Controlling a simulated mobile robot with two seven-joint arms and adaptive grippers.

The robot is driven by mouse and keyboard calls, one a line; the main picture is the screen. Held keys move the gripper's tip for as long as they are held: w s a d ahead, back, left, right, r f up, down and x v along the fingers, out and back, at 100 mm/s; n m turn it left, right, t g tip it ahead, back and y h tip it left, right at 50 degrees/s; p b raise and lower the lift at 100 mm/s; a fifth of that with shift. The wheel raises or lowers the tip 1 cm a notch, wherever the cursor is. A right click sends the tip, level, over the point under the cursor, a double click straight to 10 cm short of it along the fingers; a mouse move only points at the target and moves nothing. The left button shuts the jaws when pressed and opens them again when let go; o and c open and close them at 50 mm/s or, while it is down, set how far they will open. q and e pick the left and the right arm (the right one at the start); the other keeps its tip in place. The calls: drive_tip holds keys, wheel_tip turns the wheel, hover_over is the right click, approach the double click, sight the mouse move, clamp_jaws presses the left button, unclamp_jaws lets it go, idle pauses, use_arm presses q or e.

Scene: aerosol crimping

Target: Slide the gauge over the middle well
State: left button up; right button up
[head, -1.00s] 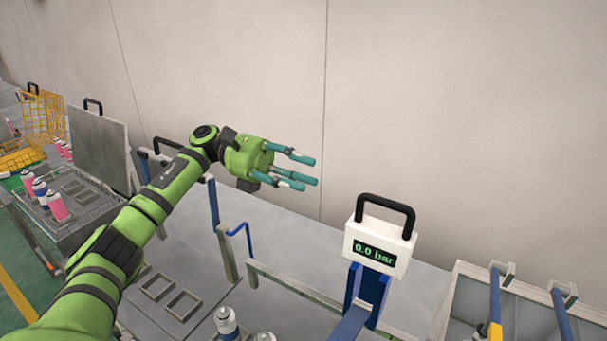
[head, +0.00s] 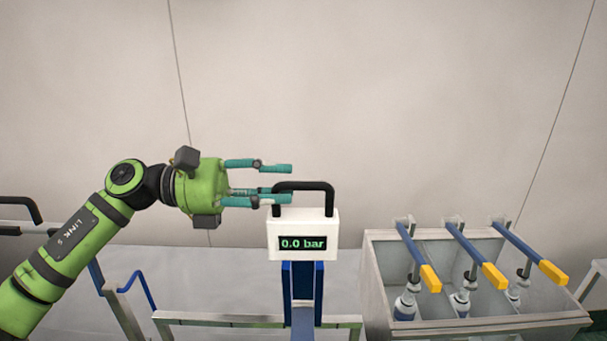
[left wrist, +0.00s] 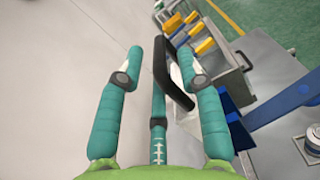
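The gauge (head: 303,227) is a white box with a black handle (head: 303,186) on top and a display reading 0.0 bar. It stands on a blue upright post (head: 302,282), left of the wells. The middle well (head: 463,300) is in a grey bin, with a can in it under a yellow-tipped blue lever. My left gripper (head: 278,184) is open at the handle's left side, its fingers pointing right. In the left wrist view the handle (left wrist: 177,80) shows between the spread fingers, near the right one. My right gripper is not in view.
The grey bin (head: 374,280) has three wells side by side, each with a lever and a can. A metal rail (head: 220,318) runs left of the gauge post. A bare wall is behind. The bin's levers stick out toward the front.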

use_arm(q)
drive_tip(key=d+p, duration=0.1)
drive_tip(key=d, duration=0.3)
drive_tip(key=shift+d, duration=0.2)
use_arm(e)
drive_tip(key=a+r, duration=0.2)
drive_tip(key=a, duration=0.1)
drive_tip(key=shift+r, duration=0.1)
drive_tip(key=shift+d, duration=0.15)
use_arm(q)
drive_tip(key=c, duration=0.7)
clamp_jaws()
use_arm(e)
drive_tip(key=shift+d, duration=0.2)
use_arm(q)
drive_tip(key=shift+f, duration=0.1)
